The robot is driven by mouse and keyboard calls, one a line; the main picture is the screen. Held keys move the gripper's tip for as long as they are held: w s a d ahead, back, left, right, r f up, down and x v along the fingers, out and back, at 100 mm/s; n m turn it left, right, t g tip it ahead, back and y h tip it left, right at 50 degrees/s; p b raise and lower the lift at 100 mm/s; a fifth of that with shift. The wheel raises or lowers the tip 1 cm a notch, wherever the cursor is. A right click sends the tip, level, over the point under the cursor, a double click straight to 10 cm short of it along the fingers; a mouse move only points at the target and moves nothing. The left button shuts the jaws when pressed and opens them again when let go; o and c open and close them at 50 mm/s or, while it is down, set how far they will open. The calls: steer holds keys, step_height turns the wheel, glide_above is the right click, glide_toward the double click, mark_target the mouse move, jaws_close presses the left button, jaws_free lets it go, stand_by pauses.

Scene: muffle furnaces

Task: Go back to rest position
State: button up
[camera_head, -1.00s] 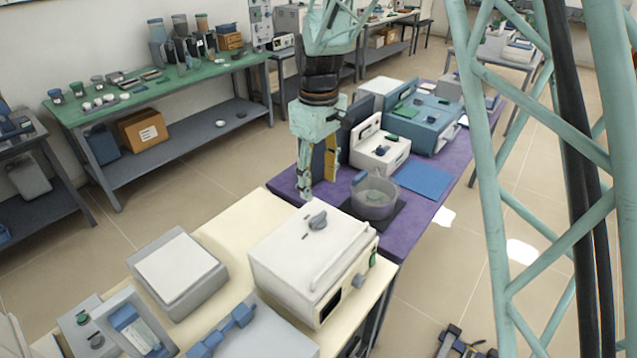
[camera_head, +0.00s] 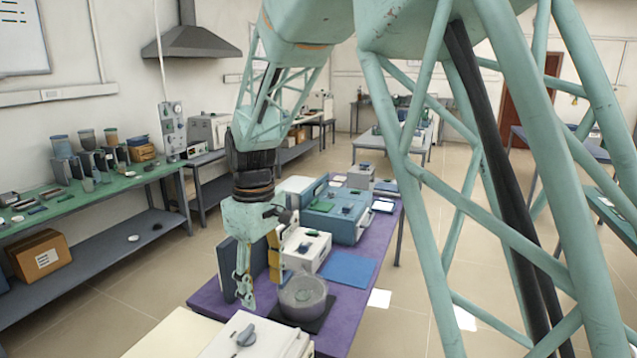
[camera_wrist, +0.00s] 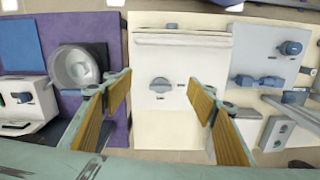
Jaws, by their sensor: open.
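My gripper (camera_head: 259,286) hangs pointing down in the head view, in front of the left side of a grey round pot (camera_head: 303,298). In the wrist view my gripper (camera_wrist: 158,84) is open, with two tan-padded fingers spread apart and nothing between them. Below the gap in that view is a white furnace (camera_wrist: 205,62) with a grey knob (camera_wrist: 160,86). The furnace (camera_head: 262,340) shows only in part at the bottom of the head view. The pot (camera_wrist: 74,66) lies left of the fingers in the wrist view.
A purple table (camera_head: 345,325) carries the pot, a blue mat (camera_head: 348,268), a small white device (camera_head: 307,246) and a blue-grey instrument (camera_head: 345,222). A green bench (camera_head: 120,200) with jars stands left. Open floor (camera_head: 145,270) lies between.

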steer(key=s+d+r+m+b, duration=0.1)
steer(key=s+d+r+m, duration=0.1)
steer(key=s+d+r, duration=0.5)
steer(key=s+d+r+m, duration=0.2)
steer(key=s+d, duration=0.3)
steer(key=d, duration=0.4)
steer(key=s+d+r+m+b, duration=0.1)
steer(key=s+d+r+m, duration=0.1)
steer(key=s+d+r, duration=0.5)
steer(key=s+d+m+t, duration=0.2)
steer(key=s+d, duration=0.4)
steer(key=s, duration=0.3)
steer(key=s+d+f+m+t, duration=0.1)
steer(key=s+d+m, duration=0.3)
steer(key=s, duration=0.6)
steer(key=shift+d+t+b, duration=0.4)
steer(key=shift+d+t, duration=0.1)
steer(key=shift+d, duration=0.4)
steer(key=shift+w, duration=0.1)
steer(key=shift+c, duration=0.4)
